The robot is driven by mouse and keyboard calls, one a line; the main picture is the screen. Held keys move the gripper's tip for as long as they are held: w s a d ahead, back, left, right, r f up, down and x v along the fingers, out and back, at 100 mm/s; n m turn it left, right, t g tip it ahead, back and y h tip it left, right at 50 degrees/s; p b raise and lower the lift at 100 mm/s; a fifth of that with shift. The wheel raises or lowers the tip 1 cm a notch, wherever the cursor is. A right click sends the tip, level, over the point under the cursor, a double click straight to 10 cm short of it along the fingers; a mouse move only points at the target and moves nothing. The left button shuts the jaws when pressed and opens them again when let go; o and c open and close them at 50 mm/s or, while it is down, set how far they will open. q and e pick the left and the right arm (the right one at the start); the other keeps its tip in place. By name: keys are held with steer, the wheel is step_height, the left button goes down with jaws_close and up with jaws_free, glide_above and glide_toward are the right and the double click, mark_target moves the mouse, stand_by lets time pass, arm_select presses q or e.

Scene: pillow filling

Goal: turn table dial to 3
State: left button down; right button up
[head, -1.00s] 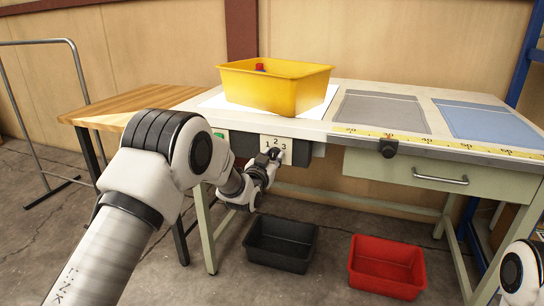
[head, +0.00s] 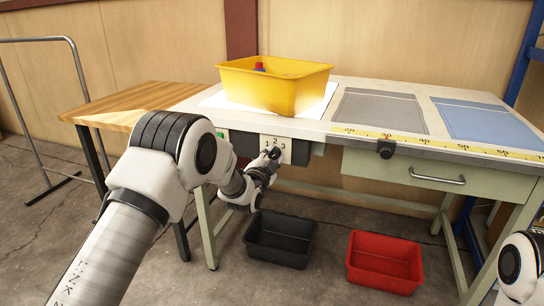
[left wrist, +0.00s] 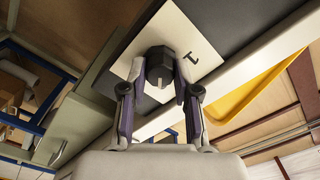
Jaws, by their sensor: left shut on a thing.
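The dial is a dark knob (left wrist: 159,64) on a white plate (head: 287,146) marked 1, 2 and 3, on the front of the table (head: 330,127) below its top. My left gripper (left wrist: 159,92) is shut on the knob, one finger on each side, in the left wrist view. In the head view the gripper (head: 272,155) covers most of the knob, and the digits show around it. I cannot tell which number the knob points to. A digit on the plate also shows in the left wrist view. My right gripper is out of view.
A yellow bin (head: 290,92) stands on the table above the dial. A black bin (head: 280,262) and a red bin (head: 385,283) stand on the floor below. A dark clamp knob (head: 386,149) and a drawer handle (head: 438,179) are to the right. A green button (head: 221,136) is left of the plate.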

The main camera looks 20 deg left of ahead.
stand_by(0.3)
arm_select(q)
steer(key=c, duration=0.9)
jaws_free()
steer(key=shift+o, duration=0.2)
steer(key=s, duration=1.2)
steer(key=shift+a, duration=0.2)
steer(key=shift+f, duration=0.1)
